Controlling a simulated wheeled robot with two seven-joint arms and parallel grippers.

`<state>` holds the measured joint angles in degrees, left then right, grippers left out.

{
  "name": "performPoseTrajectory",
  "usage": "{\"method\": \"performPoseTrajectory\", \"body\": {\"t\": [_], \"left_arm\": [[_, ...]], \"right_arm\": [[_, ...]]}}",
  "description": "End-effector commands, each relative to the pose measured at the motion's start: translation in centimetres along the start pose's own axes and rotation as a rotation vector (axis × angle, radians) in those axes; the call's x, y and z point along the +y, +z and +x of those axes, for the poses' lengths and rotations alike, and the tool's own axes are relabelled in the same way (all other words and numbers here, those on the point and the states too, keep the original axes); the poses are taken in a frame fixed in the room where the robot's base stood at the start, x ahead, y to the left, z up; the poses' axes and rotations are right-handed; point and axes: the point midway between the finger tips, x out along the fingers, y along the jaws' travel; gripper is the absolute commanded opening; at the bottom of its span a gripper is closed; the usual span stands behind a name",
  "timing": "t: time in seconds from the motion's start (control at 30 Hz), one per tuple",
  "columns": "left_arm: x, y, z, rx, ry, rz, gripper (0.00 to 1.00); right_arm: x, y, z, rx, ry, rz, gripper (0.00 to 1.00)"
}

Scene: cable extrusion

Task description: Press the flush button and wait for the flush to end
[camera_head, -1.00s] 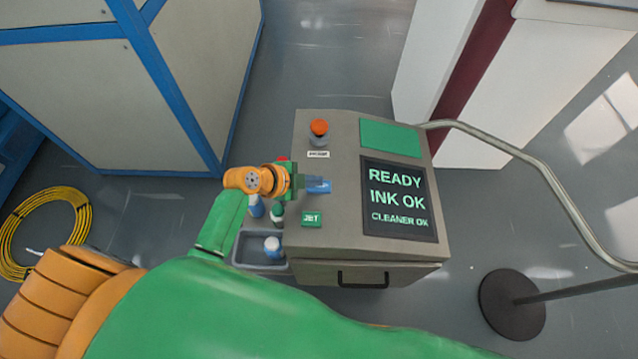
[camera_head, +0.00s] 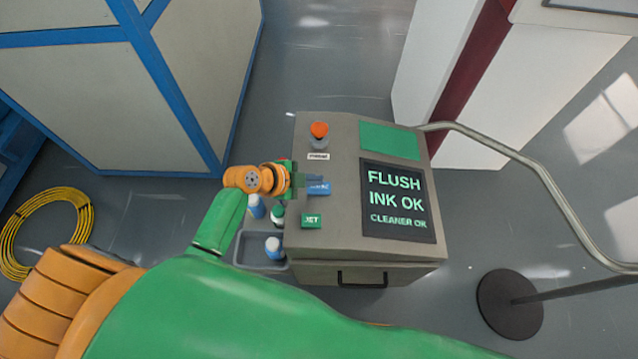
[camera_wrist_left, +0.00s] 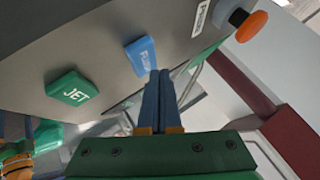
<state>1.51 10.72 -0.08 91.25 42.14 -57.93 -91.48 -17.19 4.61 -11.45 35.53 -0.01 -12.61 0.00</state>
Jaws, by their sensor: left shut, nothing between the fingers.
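The blue flush button (camera_head: 319,188) is on the sloped front of the grey printer cabinet (camera_head: 340,270). It also shows in the left wrist view (camera_wrist_left: 141,55), just ahead of my fingertips. My left gripper (camera_head: 314,181) is shut and empty at this button. In the left wrist view its closed fingers (camera_wrist_left: 158,80) end right beside the button's lower edge; whether they touch it I cannot tell. The dark screen (camera_head: 398,201) reads "FLUSH", "INK OK", "CLEANER OK".
A green JET button (camera_head: 312,221) sits below the flush button, an orange-red knob (camera_head: 319,130) above. A grey tray (camera_head: 247,264) with small bottles (camera_head: 274,247) hangs at the cabinet's left. A curved metal rail (camera_head: 520,155) is at right, a yellow cable coil (camera_head: 45,225) at left.

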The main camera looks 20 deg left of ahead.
Motion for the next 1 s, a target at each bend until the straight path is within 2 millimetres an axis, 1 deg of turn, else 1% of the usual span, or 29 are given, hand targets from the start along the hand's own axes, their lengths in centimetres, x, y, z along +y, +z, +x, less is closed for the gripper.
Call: {"method": "performPoseTrajectory", "body": {"t": [0.13,0.23,0.67,1.0], "left_arm": [[0.0,0.0,0.0,0.000,0.000,0.000,0.00],[-0.3,-0.3,-0.4,0.000,0.000,0.001,0.00],[-2.5,-2.5,-3.5,0.000,0.000,0.002,0.00],[-2.5,-2.5,-3.4,0.000,0.000,0.000,0.00]], "right_arm": [[0.0,0.0,0.0,0.000,0.000,0.000,1.00],[0.0,-0.1,-0.6,0.000,0.000,0.000,1.00],[0.1,-0.4,-4.7,0.000,0.000,0.000,1.00],[0.1,-0.4,-4.6,0.000,0.000,0.000,1.00]]}}
